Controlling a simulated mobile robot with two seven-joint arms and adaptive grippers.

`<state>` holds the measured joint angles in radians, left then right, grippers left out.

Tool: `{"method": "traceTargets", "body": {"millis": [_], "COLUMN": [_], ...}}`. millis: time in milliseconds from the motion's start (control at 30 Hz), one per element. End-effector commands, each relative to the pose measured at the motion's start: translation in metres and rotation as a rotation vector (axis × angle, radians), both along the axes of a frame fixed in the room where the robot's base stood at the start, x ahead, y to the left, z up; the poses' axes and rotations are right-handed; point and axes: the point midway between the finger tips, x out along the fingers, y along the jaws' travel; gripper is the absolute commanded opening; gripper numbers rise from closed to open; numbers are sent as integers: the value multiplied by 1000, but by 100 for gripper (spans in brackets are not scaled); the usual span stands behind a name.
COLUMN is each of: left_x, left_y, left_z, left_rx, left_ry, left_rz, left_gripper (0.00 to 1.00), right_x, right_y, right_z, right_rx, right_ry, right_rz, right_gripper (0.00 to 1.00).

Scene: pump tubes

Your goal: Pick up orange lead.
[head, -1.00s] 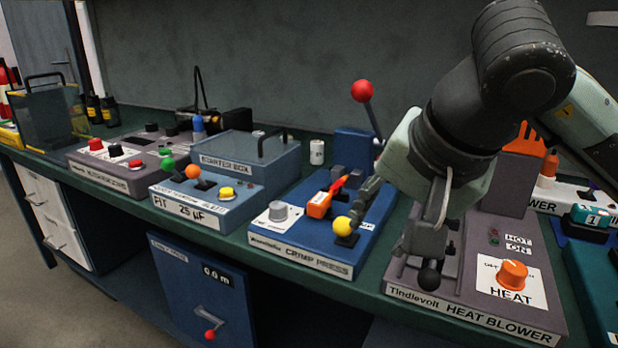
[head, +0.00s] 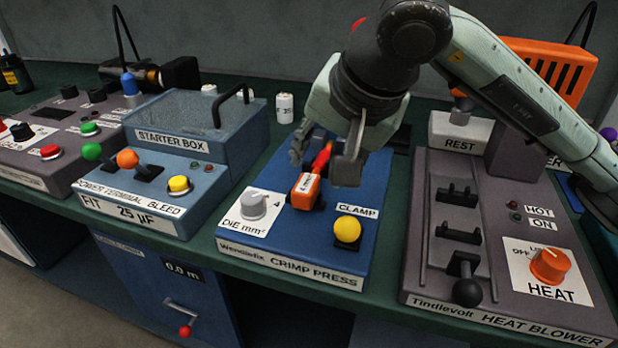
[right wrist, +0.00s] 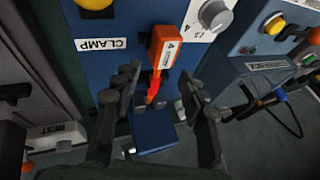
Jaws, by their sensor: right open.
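The orange lead (head: 306,190) lies on the blue crimp press (head: 290,235), its orange labelled block toward the front and a thinner red-orange end (head: 321,157) reaching back. My right gripper (head: 328,165) is above the rear of the press, with its fingers on either side of the thin end. In the right wrist view, the open fingers (right wrist: 165,98) straddle the red-orange end of the lead (right wrist: 163,47), with gaps on both sides. A blue block of the press (right wrist: 154,137) lies between the fingers' bases. My left gripper is not in view.
The yellow clamp knob (head: 347,229) and grey die dial (head: 254,204) sit at the press front. The heat blower (head: 500,285) stands to the right, the starter box (head: 190,125) to the left. A small white can (head: 285,108) stands behind the press.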

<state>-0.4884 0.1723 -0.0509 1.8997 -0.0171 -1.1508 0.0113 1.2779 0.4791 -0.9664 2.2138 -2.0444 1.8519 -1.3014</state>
Motion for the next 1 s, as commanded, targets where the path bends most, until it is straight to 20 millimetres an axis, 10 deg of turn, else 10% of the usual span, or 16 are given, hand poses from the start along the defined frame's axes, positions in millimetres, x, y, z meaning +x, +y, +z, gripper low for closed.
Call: {"method": "traceTargets", "body": {"millis": [533, 833, 1000], "left_x": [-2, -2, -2], "left_y": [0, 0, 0], "left_z": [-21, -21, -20], "left_rx": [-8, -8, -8], "left_ry": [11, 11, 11], "left_rz": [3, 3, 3], "left_gripper": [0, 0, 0], "right_x": [20, 20, 20], "right_y": [6, 6, 6], "right_z": [-34, -34, -33], "right_rx": [0, 0, 0], "right_ry": [1, 1, 0], "right_rz": [-1, -1, -1], "right_gripper": [42, 5, 0]}}
